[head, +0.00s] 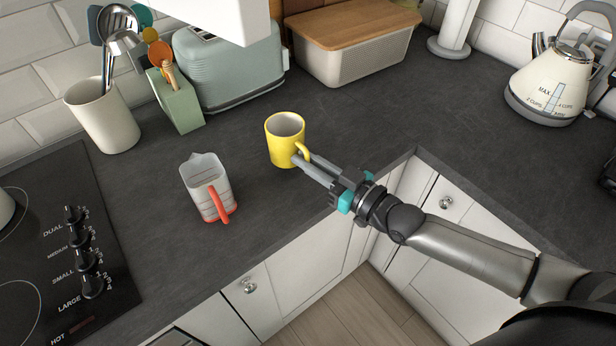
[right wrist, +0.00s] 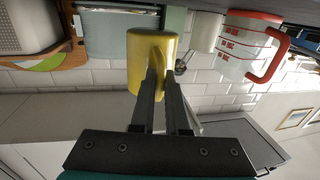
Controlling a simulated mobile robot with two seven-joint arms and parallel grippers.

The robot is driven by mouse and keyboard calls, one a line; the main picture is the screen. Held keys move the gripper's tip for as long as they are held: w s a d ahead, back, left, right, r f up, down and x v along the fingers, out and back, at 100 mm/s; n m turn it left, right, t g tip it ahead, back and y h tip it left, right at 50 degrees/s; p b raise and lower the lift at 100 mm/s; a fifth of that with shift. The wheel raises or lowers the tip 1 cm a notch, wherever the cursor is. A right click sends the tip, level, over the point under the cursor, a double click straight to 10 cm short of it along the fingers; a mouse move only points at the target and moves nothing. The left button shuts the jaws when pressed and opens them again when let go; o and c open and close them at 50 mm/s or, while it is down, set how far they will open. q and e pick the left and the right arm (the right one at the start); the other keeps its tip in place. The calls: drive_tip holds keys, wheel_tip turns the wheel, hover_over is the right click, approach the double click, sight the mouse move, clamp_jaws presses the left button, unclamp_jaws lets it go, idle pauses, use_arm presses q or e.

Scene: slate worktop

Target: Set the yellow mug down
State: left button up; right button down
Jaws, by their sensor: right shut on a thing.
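The yellow mug (head: 281,146) is upright over the middle of the dark worktop, its open rim facing up and its handle towards my right arm. My right gripper (head: 301,158) reaches in from the right, with its fingers shut on the mug's handle. In the right wrist view the yellow mug (right wrist: 139,72) is at the end of the fingers of my right gripper (right wrist: 160,78). I cannot tell whether the mug's base touches the worktop. My left gripper is not in view.
A clear measuring jug with a red handle (head: 207,188) stands left of the mug. Behind are a green toaster (head: 228,68), a utensil pot (head: 104,117), a green block (head: 176,103) and a bread bin (head: 354,58). The hob (head: 52,262) is at left. Worktop (head: 390,110) right of the mug is free.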

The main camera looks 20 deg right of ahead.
sight(293, 165)
drive_tip(key=shift+f+b, duration=0.6)
drive_tip(key=shift+f, duration=1.35)
drive_tip(key=shift+f, duration=0.15)
drive_tip(key=c, duration=0.9)
unclamp_jaws()
drive_tip(key=shift+s+d, duration=0.1)
drive_tip(key=shift+s, duration=0.15)
drive_tip(key=p+v, duration=0.1)
drive_tip(key=v, duration=1)
drive_tip(key=shift+s+d, duration=0.2)
drive_tip(key=shift+s, duration=0.05)
